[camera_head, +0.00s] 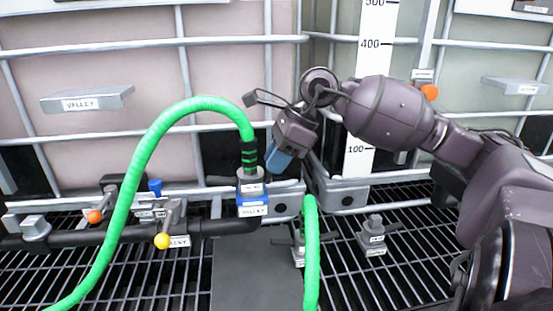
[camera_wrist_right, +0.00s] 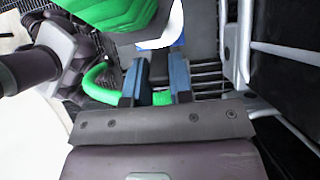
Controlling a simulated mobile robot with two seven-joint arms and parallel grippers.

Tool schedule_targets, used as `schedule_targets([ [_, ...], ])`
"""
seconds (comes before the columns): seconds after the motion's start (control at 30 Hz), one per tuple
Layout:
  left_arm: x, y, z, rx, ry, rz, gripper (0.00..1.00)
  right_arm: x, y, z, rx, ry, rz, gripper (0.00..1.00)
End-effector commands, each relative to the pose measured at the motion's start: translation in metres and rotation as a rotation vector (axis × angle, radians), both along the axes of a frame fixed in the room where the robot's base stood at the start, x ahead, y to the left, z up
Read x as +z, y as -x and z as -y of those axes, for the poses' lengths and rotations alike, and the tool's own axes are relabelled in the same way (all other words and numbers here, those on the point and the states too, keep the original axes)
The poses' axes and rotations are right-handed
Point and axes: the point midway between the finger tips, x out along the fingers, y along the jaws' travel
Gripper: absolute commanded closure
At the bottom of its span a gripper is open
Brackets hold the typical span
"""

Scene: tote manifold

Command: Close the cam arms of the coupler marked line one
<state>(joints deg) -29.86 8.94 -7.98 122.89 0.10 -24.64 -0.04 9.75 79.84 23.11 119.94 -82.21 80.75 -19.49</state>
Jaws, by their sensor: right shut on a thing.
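The coupler (camera_head: 252,183) stands upright on the blue-collared pipe outlet, under the end of the green hose (camera_head: 150,150). My left gripper is not in view.
A second green hose (camera_head: 311,250) stands front right of the coupler. Valves with an orange knob (camera_head: 95,216) and a yellow knob (camera_head: 162,241) sit on the left pipe. A grey capped fitting (camera_head: 375,228) is at right. Caged totes close off the back.

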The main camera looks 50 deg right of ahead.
Motion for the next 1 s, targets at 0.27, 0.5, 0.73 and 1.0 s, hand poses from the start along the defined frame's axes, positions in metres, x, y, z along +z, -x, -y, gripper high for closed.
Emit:
schedule_targets([
  [0.27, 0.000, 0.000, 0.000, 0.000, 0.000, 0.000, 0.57, 0.000, 0.000, 0.000, 0.000, -0.001, -0.001, 0.53],
  [0.5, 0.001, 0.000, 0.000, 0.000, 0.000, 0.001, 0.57, 0.001, 0.000, 0.000, 0.000, 0.000, 0.000, 0.53],
  [0.73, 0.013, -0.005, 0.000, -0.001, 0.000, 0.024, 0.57, 0.024, 0.008, 0.009, -0.001, 0.001, 0.007, 0.53],
  [1.0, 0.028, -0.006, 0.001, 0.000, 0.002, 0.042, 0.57, 0.068, 0.024, 0.027, -0.001, 0.001, 0.007, 0.53],
])
